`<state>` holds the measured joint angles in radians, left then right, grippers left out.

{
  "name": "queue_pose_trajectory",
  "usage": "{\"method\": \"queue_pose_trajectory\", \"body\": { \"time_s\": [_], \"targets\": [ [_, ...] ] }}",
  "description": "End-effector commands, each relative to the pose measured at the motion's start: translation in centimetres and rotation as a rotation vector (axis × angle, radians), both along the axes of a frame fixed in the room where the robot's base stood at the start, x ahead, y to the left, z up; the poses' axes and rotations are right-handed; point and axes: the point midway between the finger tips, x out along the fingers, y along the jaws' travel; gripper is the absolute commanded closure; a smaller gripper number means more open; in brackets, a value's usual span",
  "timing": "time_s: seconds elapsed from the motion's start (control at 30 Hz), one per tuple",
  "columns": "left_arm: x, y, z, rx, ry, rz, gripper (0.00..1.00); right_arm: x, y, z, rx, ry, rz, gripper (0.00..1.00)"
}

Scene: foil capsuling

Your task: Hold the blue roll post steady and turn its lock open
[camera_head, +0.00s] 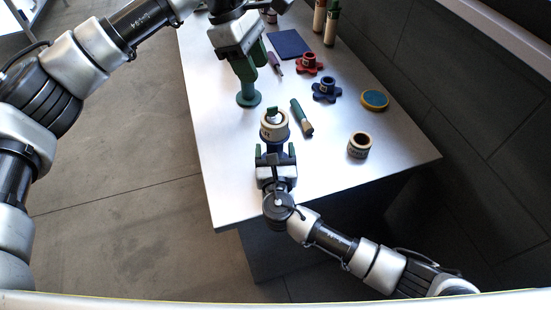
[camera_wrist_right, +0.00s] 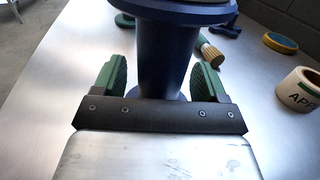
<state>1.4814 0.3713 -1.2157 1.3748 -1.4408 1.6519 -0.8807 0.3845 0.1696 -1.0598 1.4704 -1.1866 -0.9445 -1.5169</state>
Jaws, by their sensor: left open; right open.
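The blue roll post (camera_wrist_right: 165,60) stands upright between the fingers of my right gripper (camera_wrist_right: 160,78), which is open with a gap on each side. In the head view my right gripper (camera_head: 275,152) is at the near side of the post. A cream roll (camera_head: 267,133) sits on the post, with a green lock piece (camera_head: 272,113) at its top. The roll hides most of the post from above. My left gripper (camera_head: 252,74) is open, farther back and above a green round-based post (camera_head: 249,98). It is apart from the blue post.
A green brush (camera_head: 302,118) lies right of the roll. A loose cream roll (camera_head: 359,145), a yellow-rimmed disc (camera_head: 374,100), a blue star knob (camera_head: 327,89) and a red one (camera_head: 309,63) stand farther right. A dark mat (camera_head: 289,43) lies behind. The table's near right is clear.

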Motion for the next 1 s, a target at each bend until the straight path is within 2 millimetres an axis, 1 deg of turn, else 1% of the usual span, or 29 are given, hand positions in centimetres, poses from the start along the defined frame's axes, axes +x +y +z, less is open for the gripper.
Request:
{"method": "queue_pose_trajectory", "body": {
  "time_s": [0.23, 0.6, 0.67, 0.7, 1.0],
  "targets": [
    [0.0, -0.01, 0.0, 0.0, 0.0, 0.0, 0.57, 0.06, 0.0, -0.02, 0.001, 0.0, 0.0, 0.27],
    [0.0, -0.01, 0.0, 0.0, 0.0, 0.0, 0.57, 0.03, -0.01, -0.03, 0.0, 0.0, 0.0, 0.84],
    [0.0, -0.01, 0.0, 0.0, 0.0, 0.0, 0.57, 0.03, -0.02, -0.03, 0.0, 0.0, 0.0, 0.93],
    [0.0, -0.01, 0.0, 0.0, 0.0, 0.0, 0.57, 0.03, -0.02, -0.03, 0.0, 0.0, 0.0, 0.95],
    [0.0, -0.01, 0.0, 0.0, 0.0, 0.0, 0.57, 0.03, -0.03, -0.05, 0.0, 0.001, 0.0, 0.96]
  ]
}}
